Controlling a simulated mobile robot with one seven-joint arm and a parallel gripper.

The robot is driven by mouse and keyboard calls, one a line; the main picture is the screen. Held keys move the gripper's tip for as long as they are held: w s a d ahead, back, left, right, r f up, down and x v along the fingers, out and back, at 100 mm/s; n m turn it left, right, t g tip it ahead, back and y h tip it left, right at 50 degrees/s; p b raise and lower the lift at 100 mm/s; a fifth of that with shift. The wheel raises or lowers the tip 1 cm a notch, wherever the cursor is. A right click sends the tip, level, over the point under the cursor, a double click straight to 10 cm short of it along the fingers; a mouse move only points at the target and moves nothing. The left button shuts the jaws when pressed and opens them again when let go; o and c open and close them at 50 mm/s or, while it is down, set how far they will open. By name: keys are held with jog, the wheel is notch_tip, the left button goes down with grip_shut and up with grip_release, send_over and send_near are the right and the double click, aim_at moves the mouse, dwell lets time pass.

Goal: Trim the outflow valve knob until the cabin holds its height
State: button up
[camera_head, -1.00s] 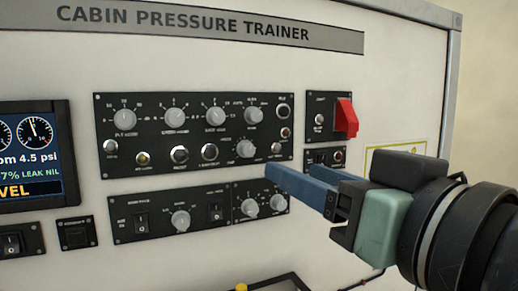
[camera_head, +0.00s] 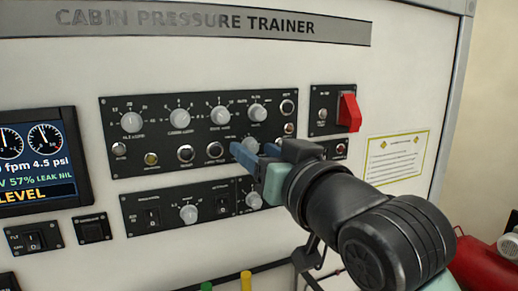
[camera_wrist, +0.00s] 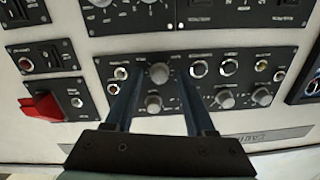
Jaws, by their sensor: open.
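A round grey knob (camera_wrist: 158,73) on the black upper control panel (camera_wrist: 178,82) sits between the tips of my two blue fingers in the wrist view, which shows the panel upside down. My gripper (camera_wrist: 157,66) is open around this knob with a gap on both sides. The knob's label is too small to read. The display (camera_head: 38,160) shows 4.5 psi, 57%, LEAK NIL and a yellow LEVEL line.
Other knobs, such as this upper one (camera_head: 257,112), and several round buttons crowd the panel. A red switch guard (camera_head: 348,112) juts out to the right. A lower panel (camera_head: 165,210) with switches and a knob lies just below. Red equipment (camera_head: 480,268) stands at lower right.

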grip_shut()
jog(key=shift+f+b, duration=0.1)
jog(key=shift+b, duration=0.3)
grip_release()
jog(key=b+v, duration=0.5)
jog(key=v, duration=0.8)
